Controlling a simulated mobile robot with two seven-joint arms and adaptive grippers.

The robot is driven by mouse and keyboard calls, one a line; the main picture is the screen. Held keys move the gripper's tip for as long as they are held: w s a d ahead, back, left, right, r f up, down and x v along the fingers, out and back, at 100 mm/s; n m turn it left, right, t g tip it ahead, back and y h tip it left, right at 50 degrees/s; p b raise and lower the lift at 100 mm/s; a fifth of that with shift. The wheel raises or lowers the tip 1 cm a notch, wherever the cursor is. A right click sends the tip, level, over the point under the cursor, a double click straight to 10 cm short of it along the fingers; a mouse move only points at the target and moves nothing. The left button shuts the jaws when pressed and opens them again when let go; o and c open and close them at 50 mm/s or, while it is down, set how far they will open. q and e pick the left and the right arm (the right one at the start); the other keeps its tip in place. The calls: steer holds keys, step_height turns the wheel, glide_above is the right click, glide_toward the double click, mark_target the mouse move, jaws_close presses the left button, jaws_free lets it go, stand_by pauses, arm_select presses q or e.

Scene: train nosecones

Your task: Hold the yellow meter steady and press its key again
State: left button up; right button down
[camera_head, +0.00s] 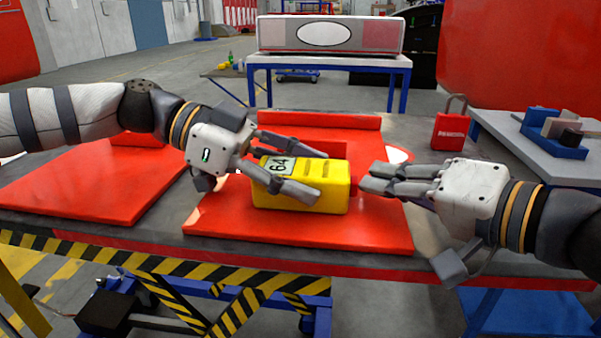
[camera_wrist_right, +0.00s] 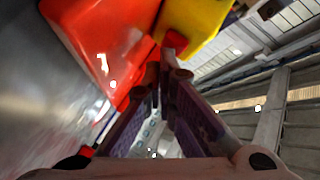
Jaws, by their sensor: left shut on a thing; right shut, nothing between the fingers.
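The yellow meter (camera_head: 325,186) lies on a red mat (camera_head: 300,232) on the table in the head view. Its display reads 64. My left gripper (camera_head: 300,172) is shut on the meter, one finger along its front and one over its far side. A red key (camera_head: 354,187) sits on the meter's right end. My right gripper (camera_head: 368,178) is shut and empty, with its fingertips at or very near the key. In the right wrist view the meter (camera_wrist_right: 190,22) and the red key (camera_wrist_right: 175,40) show just beyond the fingertips (camera_wrist_right: 168,72); I cannot tell whether they touch.
Another red mat (camera_head: 95,180) lies at the left. A red padlock-shaped object (camera_head: 450,130) stands at the back right. A side table (camera_head: 545,160) at the right carries a blue holder (camera_head: 555,145). A blue-legged stand (camera_head: 330,62) with a large panel is behind.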

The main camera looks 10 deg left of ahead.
arm_select(q)
steer(key=shift+f, duration=0.4)
arm_select(e)
steer(key=shift+a+f, duration=0.1)
steer(key=shift+a, duration=0.1)
steer(key=shift+d, duration=0.65)
steer(key=shift+w+d, duration=0.1)
steer(key=shift+d, duration=2.95)
arm_select(q)
steer(key=o, duration=1.6)
steer(key=shift+c, duration=0.2)
steer(key=shift+r, duration=0.2)
